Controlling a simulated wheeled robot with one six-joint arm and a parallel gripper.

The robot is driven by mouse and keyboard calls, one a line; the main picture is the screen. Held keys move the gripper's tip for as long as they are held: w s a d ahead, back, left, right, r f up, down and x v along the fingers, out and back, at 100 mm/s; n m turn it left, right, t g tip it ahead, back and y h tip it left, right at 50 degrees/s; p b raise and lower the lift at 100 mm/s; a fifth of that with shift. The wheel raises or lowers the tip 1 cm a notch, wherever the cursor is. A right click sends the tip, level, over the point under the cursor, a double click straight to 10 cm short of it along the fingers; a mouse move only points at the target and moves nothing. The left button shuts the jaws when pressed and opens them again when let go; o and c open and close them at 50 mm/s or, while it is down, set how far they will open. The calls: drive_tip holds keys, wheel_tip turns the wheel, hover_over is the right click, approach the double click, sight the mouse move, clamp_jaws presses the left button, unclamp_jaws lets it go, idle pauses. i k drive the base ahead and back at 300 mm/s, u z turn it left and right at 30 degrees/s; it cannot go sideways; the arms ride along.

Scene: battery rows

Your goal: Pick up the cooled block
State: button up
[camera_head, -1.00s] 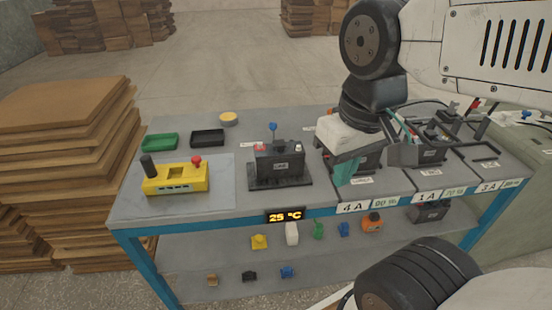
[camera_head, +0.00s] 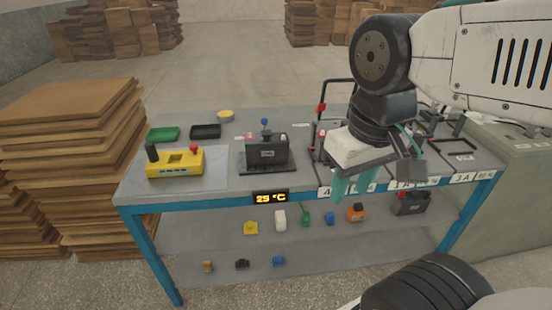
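The block appears to be a dark grey battery (camera_head: 268,153). It stands upright on a black base plate (camera_head: 250,170) at the middle of the table, with a blue-topped pin and a red part on top. A display (camera_head: 270,198) on the table edge below it reads 25 °C. My gripper (camera_head: 354,187) hangs to the right of the battery, apart from it, in front of the right-hand stations. Its two teal fingers point down, with a gap between them and nothing visible in it. My gripper and arm hide part of the stations behind.
A yellow control box (camera_head: 175,168) stands at left, with green (camera_head: 163,134) and black (camera_head: 206,132) trays behind. Labelled stations with upright frames fill the right side. Several small objects and another dark battery (camera_head: 411,203) lie on the lower shelf. Stacked boards (camera_head: 65,120) stand left.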

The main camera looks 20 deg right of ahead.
sight(267, 147)
drive_tip(key=z, duration=0.9)
drive_tip(key=i, duration=0.6)
drive_tip(key=u, duration=1.45)
